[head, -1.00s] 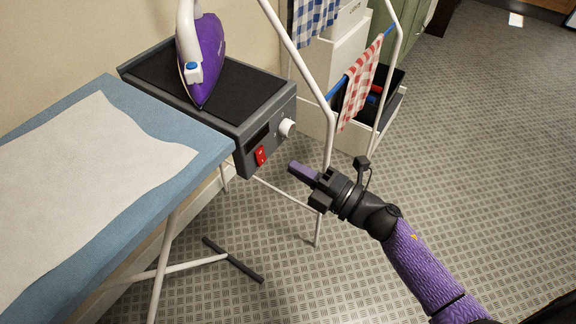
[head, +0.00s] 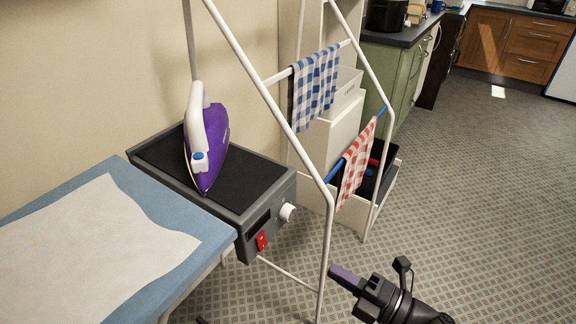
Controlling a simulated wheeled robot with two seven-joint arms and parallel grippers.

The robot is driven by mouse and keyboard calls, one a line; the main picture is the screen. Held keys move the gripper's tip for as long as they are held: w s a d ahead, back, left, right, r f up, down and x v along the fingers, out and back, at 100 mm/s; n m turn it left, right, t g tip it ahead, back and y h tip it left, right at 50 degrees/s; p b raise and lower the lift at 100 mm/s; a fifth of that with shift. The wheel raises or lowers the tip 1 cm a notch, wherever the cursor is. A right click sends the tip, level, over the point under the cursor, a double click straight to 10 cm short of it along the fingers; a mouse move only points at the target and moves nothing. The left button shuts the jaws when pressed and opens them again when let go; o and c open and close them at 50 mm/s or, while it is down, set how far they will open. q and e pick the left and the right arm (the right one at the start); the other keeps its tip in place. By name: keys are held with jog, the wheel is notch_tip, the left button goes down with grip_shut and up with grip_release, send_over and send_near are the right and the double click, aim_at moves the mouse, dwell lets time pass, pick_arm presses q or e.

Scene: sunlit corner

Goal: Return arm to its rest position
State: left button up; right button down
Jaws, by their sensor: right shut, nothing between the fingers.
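My right gripper (head: 347,280) is at the lower right of the head view, over the patterned floor. Its fingers are shut with nothing between them, and they point left and up. It is apart from the iron station and to the right of the white rack's front leg in the picture. My left gripper is not in view. A purple and white iron (head: 207,145) stands on the dark station (head: 252,193) at the end of the ironing board (head: 85,255). The station has a red switch (head: 262,241) and a white knob (head: 287,212) on its front.
A white drying rack (head: 262,97) holds a blue checked cloth (head: 315,84) and a red checked cloth (head: 357,165). White boxes (head: 330,133) and a green cabinet (head: 412,80) stand behind it. The floor (head: 480,190) to the right is clear.

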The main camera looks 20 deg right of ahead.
jog(key=s+d+f+m+g+h+p, duration=0.1)
jog(key=s+d+f+m+g+h, duration=0.1)
jog(key=s+f+m+h, duration=0.35)
jog(key=s+d+f+m+g+h+p, duration=0.1)
jog(key=s+f+m+g+h, duration=0.15)
jog(key=f+m, duration=0.55)
jog(key=s+d+f+m+g+h+p, duration=0.1)
jog(key=s+d+f+m+g+h, duration=0.3)
jog(key=f, duration=0.6)
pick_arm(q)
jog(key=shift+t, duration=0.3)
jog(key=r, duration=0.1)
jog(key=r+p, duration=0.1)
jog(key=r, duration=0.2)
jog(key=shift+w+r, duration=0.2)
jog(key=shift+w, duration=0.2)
pick_arm(e)
jog(key=s+a+f+m+g, duration=0.2)
jog(key=s+f+g, duration=0.1)
jog(key=s, duration=0.8)
jog(key=s+a+f+m+g, duration=0.2)
jog(key=s+f+m+g, duration=0.1)
jog(key=s, duration=0.9)
jog(key=shift+s+a+f+g, duration=0.15)
jog(key=shift+s+a+g, duration=0.05)
jog(key=shift+g, duration=0.55)
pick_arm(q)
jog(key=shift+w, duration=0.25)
